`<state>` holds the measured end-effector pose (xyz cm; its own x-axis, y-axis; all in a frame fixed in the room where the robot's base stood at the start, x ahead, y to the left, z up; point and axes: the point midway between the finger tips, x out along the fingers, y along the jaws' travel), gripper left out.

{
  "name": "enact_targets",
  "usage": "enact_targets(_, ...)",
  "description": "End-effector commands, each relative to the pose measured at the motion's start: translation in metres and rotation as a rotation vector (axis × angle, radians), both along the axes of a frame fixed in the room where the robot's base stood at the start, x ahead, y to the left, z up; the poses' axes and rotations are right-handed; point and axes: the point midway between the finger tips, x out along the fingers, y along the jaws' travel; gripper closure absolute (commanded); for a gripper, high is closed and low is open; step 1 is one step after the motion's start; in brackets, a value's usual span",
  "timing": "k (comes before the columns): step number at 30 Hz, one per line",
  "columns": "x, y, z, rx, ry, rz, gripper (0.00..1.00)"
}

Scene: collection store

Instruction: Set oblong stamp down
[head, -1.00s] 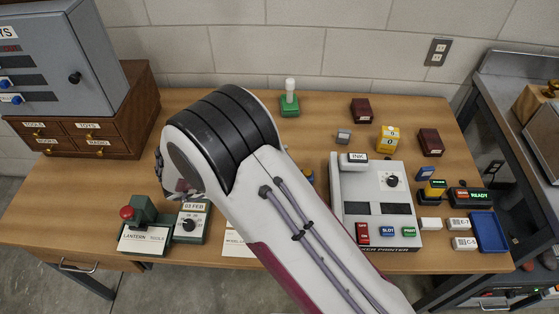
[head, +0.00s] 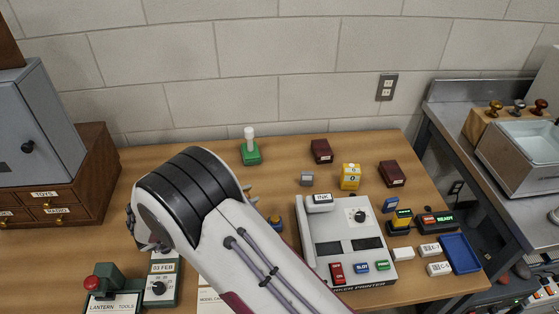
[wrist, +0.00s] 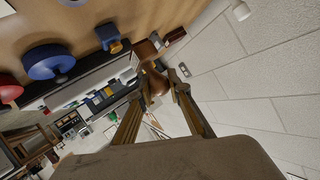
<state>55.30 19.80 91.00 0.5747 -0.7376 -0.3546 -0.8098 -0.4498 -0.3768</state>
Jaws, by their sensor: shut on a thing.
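In the wrist view my gripper (wrist: 153,92) is shut on a brown wooden-looking thing, apparently the oblong stamp (wrist: 154,82). Its rounded handle lies between the two fingers, and a wider brown block with a pale side is beyond it. It looks held clear of the table, though the gap is hard to judge. In the head view my arm hides the gripper's hold and the stamp.
The wooden table holds a grey printer (head: 325,225), a green-based stamp (head: 251,153), dark red boxes (head: 321,151), a yellow block (head: 350,177), a blue tray (head: 470,262) and a lantern tools station (head: 110,303). Bare wood (head: 285,155) shows near the back.

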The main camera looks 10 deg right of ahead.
Motion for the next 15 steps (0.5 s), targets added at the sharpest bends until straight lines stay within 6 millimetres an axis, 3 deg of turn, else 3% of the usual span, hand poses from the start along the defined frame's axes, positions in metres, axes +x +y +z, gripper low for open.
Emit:
enact_targets(8, 0.084, -0.014, -0.011, -0.002, 0.002, 0.072, 1.0)
enact_targets(15, 0.161, -0.038, -0.012, -0.002, 0.003, 0.152, 1.0)
